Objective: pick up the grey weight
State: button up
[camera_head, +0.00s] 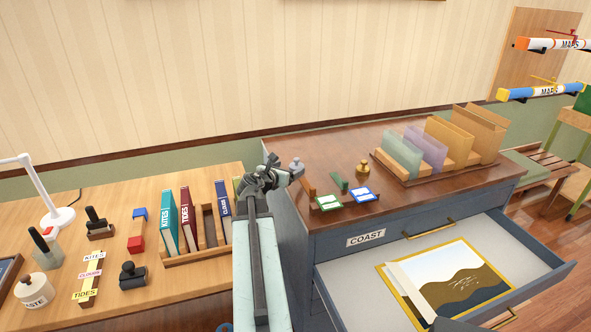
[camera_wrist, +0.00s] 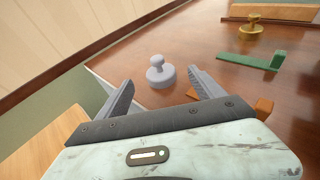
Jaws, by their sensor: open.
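The grey weight (camera_wrist: 161,74) is a round disc with a knob on top. It stands upright near the corner of the brown cabinet top (camera_wrist: 205,45). In the head view the grey weight (camera_head: 296,165) shows just beyond my gripper (camera_head: 276,174), partly close behind it. In the wrist view my gripper (camera_wrist: 158,92) is open, with one finger to the left and one to the right of the weight. The weight appears ahead of and between the fingertips, and I see no contact.
A brass weight (camera_head: 362,167), a green bracket (camera_head: 339,181) and two labelled cards (camera_head: 329,202) share the cabinet top. A file rack (camera_head: 421,177) stands behind right. The COAST drawer (camera_head: 366,238) is open with a map (camera_head: 450,282) inside. A wooden desk (camera_head: 208,280) with books stands left.

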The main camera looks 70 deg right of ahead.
aim_at(295, 166)
jog(key=x, duration=0.2)
jog(key=b+x, duration=0.1)
jog(key=x, duration=0.1)
jog(key=b+x, duration=0.1)
jog(key=x, duration=0.1)
jog(key=shift+w+d+f, duration=0.15)
jog(key=shift+f, duration=0.25)
jog(key=shift+r, duration=0.1)
jog(key=shift+c, duration=0.7)
jog(key=c, duration=1.5)
grip_shut()
jog(key=shift+r, duration=0.1)
